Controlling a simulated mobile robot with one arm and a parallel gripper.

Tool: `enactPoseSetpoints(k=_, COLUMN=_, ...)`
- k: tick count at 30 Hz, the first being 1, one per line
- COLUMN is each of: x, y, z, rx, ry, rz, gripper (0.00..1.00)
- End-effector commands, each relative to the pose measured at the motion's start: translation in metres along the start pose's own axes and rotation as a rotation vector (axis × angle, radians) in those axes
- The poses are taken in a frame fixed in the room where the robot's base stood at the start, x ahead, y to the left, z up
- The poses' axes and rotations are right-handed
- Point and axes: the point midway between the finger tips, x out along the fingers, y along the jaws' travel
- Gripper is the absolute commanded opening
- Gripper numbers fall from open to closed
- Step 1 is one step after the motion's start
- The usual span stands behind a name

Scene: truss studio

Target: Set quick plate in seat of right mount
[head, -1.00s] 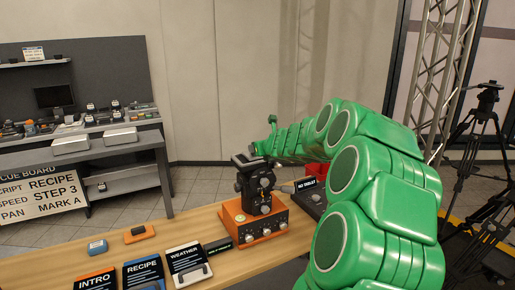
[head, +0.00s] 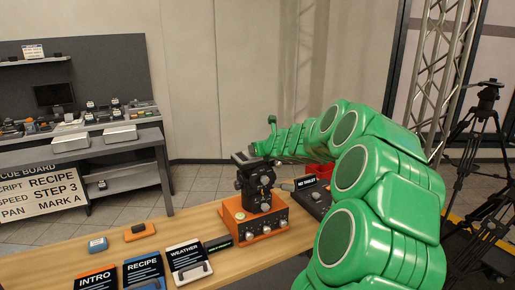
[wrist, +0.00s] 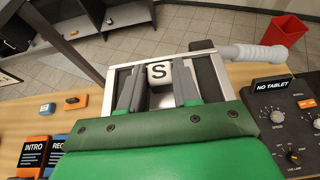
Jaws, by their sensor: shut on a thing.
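The mount (head: 257,183) is black and stands upright on an orange box (head: 250,228) on the wooden table. In the wrist view the seat's light metal rim (wrist: 205,66) frames a dark area under my fingers. My gripper (wrist: 160,88) is shut on a small white block marked S (wrist: 158,73), which I take as part of the quick plate. The block is at or just above the seat; I cannot tell whether the plate touches it. The plate's underside is hidden. In the head view my gripper (head: 255,153) is at the mount's top, its fingers hardly visible.
A black console with a NO TABLET sign (head: 306,184) stands close right of the mount. INTRO (head: 96,278), RECIPE (head: 143,268) and WEATHER (head: 187,262) cards stand at the front left. A red bin (wrist: 289,30) is on the floor beyond. A grey shelf bench (head: 105,160) is at the left.

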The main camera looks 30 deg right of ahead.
Motion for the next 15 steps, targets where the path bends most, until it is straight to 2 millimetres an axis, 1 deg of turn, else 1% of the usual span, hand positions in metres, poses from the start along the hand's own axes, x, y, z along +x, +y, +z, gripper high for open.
enactPoseSetpoints(k=4, x=-0.0001, y=-0.0001, z=0.0002, rx=0.0, ry=0.0, rz=0.0, gripper=0.0)
enactPoseSetpoints(k=5, x=-0.0001, y=-0.0001, z=0.0001, rx=0.0, ry=0.0, rz=0.0, gripper=0.34)
enactPoseSetpoints(k=10, x=-0.0001, y=-0.0001, z=0.0001, rx=0.0, ry=0.0, rz=0.0, gripper=0.6)
enactPoseSetpoints(k=15, x=0.0, y=-0.0001, z=0.0, rx=0.0, ry=0.0, rz=0.0, gripper=0.61)
